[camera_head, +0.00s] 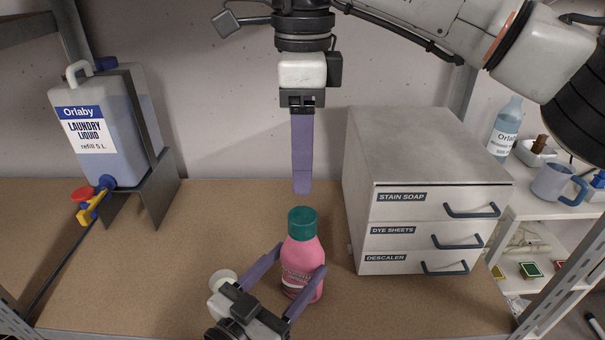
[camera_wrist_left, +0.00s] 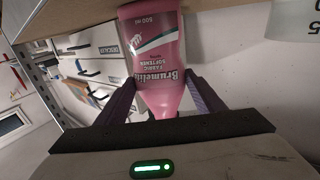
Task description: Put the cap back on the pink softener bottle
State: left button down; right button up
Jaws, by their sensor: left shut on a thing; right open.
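The pink softener bottle (camera_head: 301,262) stands upright on the brown shelf board, left of the drawer box. A teal cap (camera_head: 302,222) sits on top of it; I cannot tell whether it is tight. My left gripper (camera_head: 296,268) is shut around the bottle's body, one finger on each side. The left wrist view shows the bottle (camera_wrist_left: 153,50) upside down between the fingers (camera_wrist_left: 160,88), its top hidden behind the gripper body. My right gripper (camera_head: 302,190) points straight down just above the cap, open and empty, its fingers seen in line.
A grey drawer box (camera_head: 420,150) stands close on the right. A laundry liquid canister (camera_head: 100,130) with a tap stands at the back left. A small white round thing (camera_head: 222,279) lies beside my left gripper. The board (camera_head: 200,220) is clear at centre left.

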pick_arm(q)
jog(key=shift+c, duration=2)
grip_release()
jog(key=v, duration=1)
jog(key=shift+b, duration=0.4)
jog(key=shift+s+a, duration=0.1)
jog(key=shift+a, duration=0.05)
